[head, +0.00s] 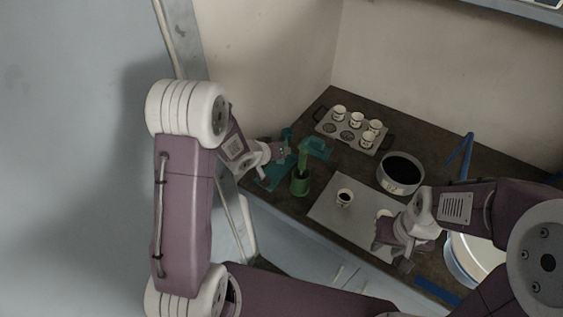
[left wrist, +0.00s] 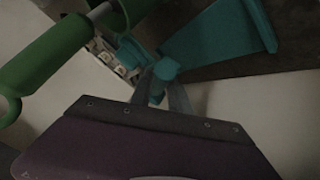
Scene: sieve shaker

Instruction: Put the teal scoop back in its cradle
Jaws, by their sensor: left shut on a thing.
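My left gripper (head: 283,150) is shut on the teal scoop, whose handle shows between the fingers in the left wrist view (left wrist: 164,71). In the head view a bit of teal (head: 286,134) shows just beyond the fingertips; most of the scoop is hidden. A flat teal piece (head: 270,180), perhaps the cradle's base, lies on the counter below the gripper; a teal slab also shows in the left wrist view (left wrist: 215,32). I cannot tell whether scoop and cradle touch. My right gripper (head: 392,256) hangs over the front of the grey mat, its fingers apart.
A grey mat (head: 325,212) holds a small cup (head: 345,197); another cup is partly behind my right gripper. A dark-filled pan (head: 400,190) and a tray of cups (head: 327,128) stand behind.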

